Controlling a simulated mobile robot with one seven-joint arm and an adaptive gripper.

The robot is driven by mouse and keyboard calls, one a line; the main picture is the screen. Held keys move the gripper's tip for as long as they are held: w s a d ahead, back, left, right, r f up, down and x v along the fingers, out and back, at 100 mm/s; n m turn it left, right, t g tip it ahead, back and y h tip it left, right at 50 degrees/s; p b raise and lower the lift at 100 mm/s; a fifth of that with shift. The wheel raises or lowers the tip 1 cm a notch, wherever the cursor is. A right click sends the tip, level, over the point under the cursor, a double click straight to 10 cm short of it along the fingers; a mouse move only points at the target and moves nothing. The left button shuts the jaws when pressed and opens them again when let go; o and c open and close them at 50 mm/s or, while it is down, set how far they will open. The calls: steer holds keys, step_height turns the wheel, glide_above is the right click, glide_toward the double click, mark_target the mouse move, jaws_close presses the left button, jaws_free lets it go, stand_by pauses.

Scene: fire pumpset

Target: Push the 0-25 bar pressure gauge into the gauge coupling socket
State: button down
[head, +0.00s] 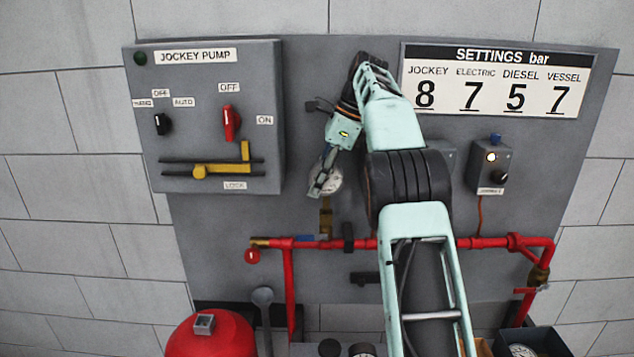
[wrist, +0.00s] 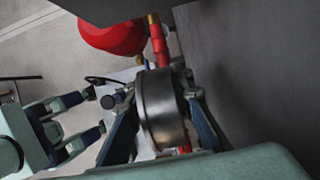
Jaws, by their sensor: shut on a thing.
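The pressure gauge (head: 336,181) has a pale round face, partly hidden by my gripper in the head view. Its dark metal case (wrist: 162,108) shows from the side in the wrist view. My gripper (head: 323,182) is shut on the gauge, with a finger on either side of the case in the wrist view (wrist: 165,125). The brass gauge coupling socket (head: 326,222) stands on the red pipe directly below the gauge. The gauge is upright or nearly so, close above the socket. I cannot tell whether its stem is inside. The dial's range is unreadable.
The grey panel (head: 230,240) is close behind the gauge. The jockey pump box (head: 212,120) stands out at left, the small switch box (head: 490,166) at right. A red pipe (head: 470,243) runs across below.

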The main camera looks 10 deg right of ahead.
steer(key=shift+f+b, duration=0.9)
steer(key=shift+f, duration=0.9)
steer(key=c, duration=1.6)
jaws_free()
step_height(320, 180, up, 4)
steer(key=shift+r+p, duration=0.25)
steer(key=shift+p, duration=1)
steer(key=shift+f+b, duration=0.7)
steer(key=shift+b, duration=0.9)
